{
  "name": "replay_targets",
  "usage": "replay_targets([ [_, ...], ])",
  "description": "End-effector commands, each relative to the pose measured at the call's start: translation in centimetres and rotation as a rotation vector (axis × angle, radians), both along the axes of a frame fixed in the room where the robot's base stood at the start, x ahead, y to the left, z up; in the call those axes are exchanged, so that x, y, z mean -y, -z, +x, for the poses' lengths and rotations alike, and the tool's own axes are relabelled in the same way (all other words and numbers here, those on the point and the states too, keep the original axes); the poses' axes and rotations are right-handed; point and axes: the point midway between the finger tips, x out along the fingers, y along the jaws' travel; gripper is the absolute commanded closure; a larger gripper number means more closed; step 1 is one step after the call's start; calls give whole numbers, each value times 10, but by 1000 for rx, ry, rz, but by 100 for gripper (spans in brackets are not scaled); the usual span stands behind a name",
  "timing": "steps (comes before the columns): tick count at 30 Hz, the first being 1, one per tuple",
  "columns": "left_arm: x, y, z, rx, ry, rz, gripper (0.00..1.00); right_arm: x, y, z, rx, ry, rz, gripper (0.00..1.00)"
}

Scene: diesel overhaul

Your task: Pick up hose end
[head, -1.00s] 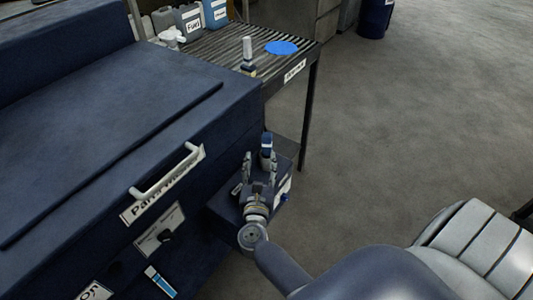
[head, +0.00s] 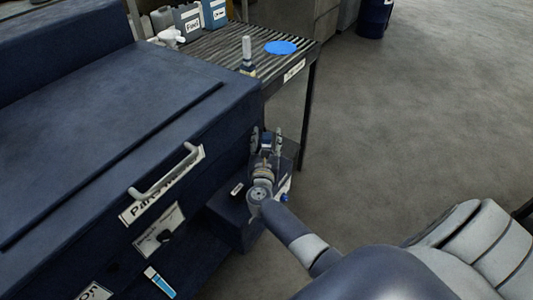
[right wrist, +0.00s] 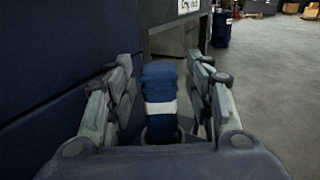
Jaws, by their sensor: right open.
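The hose end (right wrist: 160,100) is an upright blue cylinder with a white band. It stands between the two fingers of my right gripper (right wrist: 158,105) in the right wrist view, with a visible gap on the right side. In the head view the hose end (head: 266,143) shows small above the dark box beside the washer, with my right gripper (head: 266,145) around it. My right gripper is open. The lower part of the hose end is hidden by the gripper. My left gripper is not in view.
The large blue parts washer (head: 110,120) with a handle (head: 165,172) stands close on the left. A slatted table (head: 220,50) with containers and a blue disc (head: 281,47) is behind. The dark box (head: 233,215) sits low at the washer's side. Open floor lies to the right.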

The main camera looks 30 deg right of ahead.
Motion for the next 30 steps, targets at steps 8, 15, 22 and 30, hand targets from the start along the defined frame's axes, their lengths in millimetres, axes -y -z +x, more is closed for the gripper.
replay_targets([
  [8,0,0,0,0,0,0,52,-1,0,0,1,-1,1,74],
  [15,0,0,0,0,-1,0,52,-1,-2,0,3,-1,-1,100],
  [22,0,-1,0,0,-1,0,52,-1,-5,1,4,-1,1,100],
  [30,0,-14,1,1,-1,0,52,-1,-50,0,9,0,3,100],
])
